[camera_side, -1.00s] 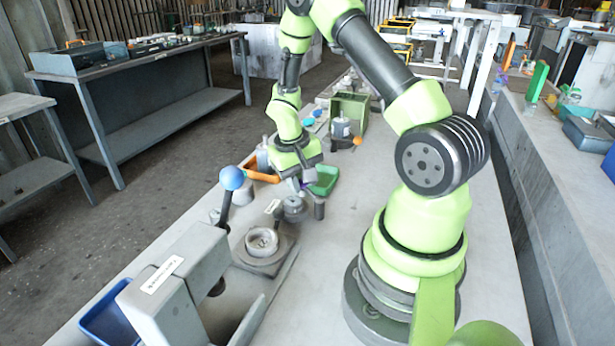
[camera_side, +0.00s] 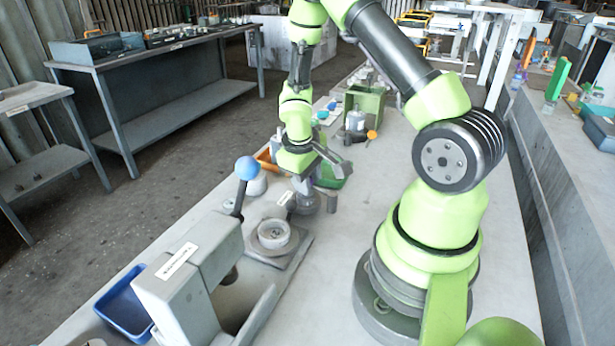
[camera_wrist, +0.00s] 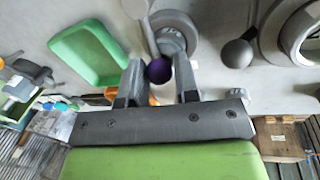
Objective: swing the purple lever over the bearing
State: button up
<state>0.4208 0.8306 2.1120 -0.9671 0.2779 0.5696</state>
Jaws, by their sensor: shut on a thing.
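The purple lever's ball knob (camera_wrist: 158,71) shows between the fingers of my gripper (camera_wrist: 159,80) in the wrist view. Its grey arm runs up the picture from the knob. My gripper is shut on this knob. A small grey round seat (camera_wrist: 173,38), likely the bearing, lies just right of the lever arm and partly behind it. In the side view my gripper (camera_side: 301,184) is low over a round grey part (camera_side: 306,204), which it partly covers; the purple knob is hidden there.
A short grey post (camera_side: 331,202) stands right of the round part. A green tray (camera_wrist: 90,52) lies to the left in the wrist view. A ring-shaped housing (camera_side: 273,234) sits before the grey press (camera_side: 190,270), whose lever has a blue ball (camera_side: 248,168).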

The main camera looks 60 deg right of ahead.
jog(key=o, duration=0.9)
jog(key=shift+r, duration=0.1)
jog(key=r, duration=0.3)
jog(key=a+r, duration=0.1)
jog(key=r, duration=0.2)
jog(key=a+r, duration=0.1)
jog(key=r, duration=0.2)
jog(key=shift+w+r, duration=0.15)
jog(key=shift+r, duration=0.15)
